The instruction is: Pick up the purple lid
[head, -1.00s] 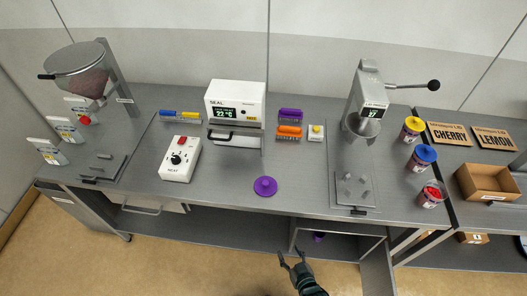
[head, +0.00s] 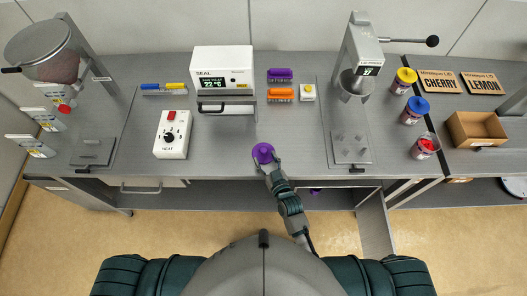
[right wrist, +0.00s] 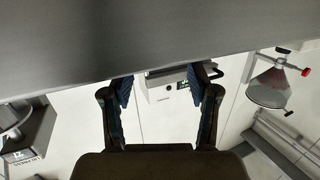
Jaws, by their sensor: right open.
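The purple lid (head: 263,152), round with a raised knob, lies near the front edge of the steel table in the head view. My right gripper (head: 269,166) is at its near side, with the fingertips close to or overlapping the lid's near rim. I cannot tell whether they touch it. In the right wrist view the two fingers of the right gripper (right wrist: 165,88) are spread apart with nothing visible between them, and the lid cannot be made out there. My left gripper is not in view.
The steel table (head: 230,160) is bare around the lid. A press (head: 357,70) and several jars stand right, beside an open box (head: 477,134).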

